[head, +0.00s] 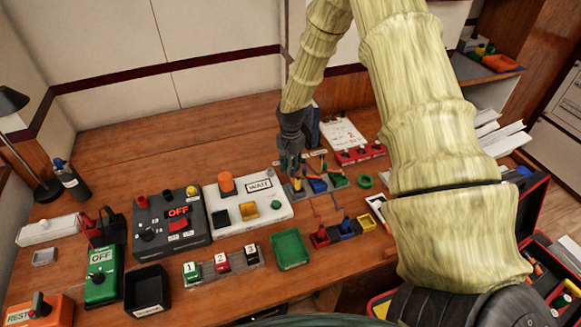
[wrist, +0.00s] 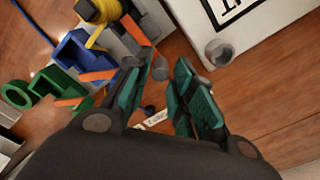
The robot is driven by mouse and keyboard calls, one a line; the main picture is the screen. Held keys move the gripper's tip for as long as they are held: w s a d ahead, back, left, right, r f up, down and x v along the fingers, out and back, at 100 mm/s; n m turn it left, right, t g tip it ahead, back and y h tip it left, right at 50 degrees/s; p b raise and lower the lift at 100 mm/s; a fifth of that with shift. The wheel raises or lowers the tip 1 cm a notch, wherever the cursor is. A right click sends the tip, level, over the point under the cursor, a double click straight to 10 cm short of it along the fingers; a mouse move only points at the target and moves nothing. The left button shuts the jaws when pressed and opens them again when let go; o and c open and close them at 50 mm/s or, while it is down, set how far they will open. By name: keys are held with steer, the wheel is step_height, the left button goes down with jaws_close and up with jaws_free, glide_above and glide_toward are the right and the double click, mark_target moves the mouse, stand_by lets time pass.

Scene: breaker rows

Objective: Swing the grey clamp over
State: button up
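A grey block with a yellow part (wrist: 97,33), seemingly the grey clamp, is at the upper left. I cannot tell whether the fingers touch it.
A white WAIT box (head: 248,200) stands close on the left. Red (head: 320,238), blue (head: 348,229) and yellow (head: 367,223) pieces sit nearer the front, and a green tray (head: 290,249) lies in front of the box. A green ring (head: 365,182) lies right of the clamps.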

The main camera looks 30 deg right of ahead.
steer(key=shift+f, duration=0.8)
jaws_close()
steer(key=shift+a+n, duration=0.15)
steer(key=shift+n, duration=0.25)
steer(key=n, duration=0.1)
steer(key=a+n, duration=0.1)
steer(key=shift+w+n, duration=0.1)
steer(key=shift+n, duration=0.3)
steer(key=n, duration=0.1)
steer(key=a+n, duration=0.1)
steer(key=shift+n, duration=0.3)
steer(key=n, duration=0.2)
steer(key=a+n, duration=0.1)
steer(key=n, duration=0.1)
steer(key=s+n, duration=0.1)
steer(key=shift+a+n, duration=0.3)
steer(key=shift+n, duration=0.1)
steer(key=shift+s, duration=0.1)
